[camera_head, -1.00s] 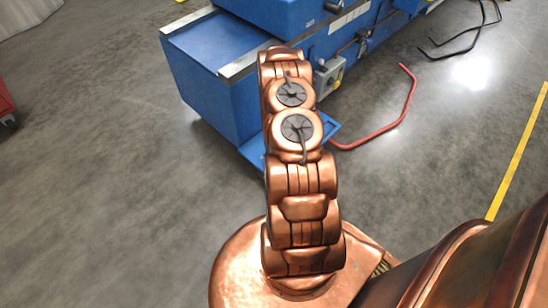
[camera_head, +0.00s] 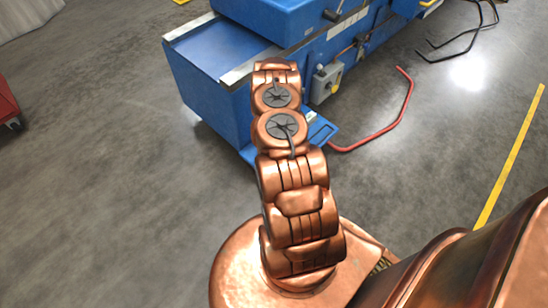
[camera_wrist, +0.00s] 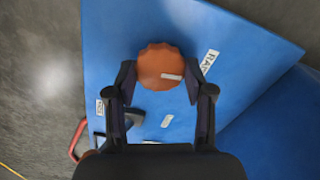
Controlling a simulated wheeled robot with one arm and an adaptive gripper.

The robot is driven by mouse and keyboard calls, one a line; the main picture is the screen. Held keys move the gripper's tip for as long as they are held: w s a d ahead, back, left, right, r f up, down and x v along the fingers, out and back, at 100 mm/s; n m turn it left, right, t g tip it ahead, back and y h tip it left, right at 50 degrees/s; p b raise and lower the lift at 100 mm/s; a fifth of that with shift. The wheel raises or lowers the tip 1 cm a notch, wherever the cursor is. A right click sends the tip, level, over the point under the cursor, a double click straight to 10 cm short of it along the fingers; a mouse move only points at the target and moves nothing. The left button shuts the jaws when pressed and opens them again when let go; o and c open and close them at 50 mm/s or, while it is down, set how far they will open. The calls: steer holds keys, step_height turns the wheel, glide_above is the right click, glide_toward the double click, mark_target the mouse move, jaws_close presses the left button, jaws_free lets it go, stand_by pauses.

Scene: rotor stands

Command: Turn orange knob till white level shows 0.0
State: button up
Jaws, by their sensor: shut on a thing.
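The orange knob (camera_wrist: 160,62) has a scalloped rim and stands on a blue plate (camera_wrist: 120,30) in the wrist view. A small white mark shows on the knob's lower right part, too small to read. My gripper (camera_wrist: 160,76) has its two dark fingers on either side of the knob, shut on it. White labels lie on the plate: one (camera_wrist: 210,62) right of the knob, one (camera_wrist: 167,121) between the fingers and one (camera_wrist: 99,107) at the left. No reading of 0.0 is legible. In the head view my arm hides the knob and gripper.
A large blue machine (camera_head: 205,85) stands ahead of my arm, with a grey switch box (camera_head: 326,82) on its side. A red bent bar (camera_head: 405,105) reaches out over the floor at the right.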

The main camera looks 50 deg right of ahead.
steer(key=shift+m+p, duration=0.35)
steer(key=shift+m, duration=0.25)
steer(key=o, duration=1.2)
steer(key=shift+c, duration=0.2)
step_height(320, 180, up, 12)
stand_by(0.3)
stand_by(0.5)
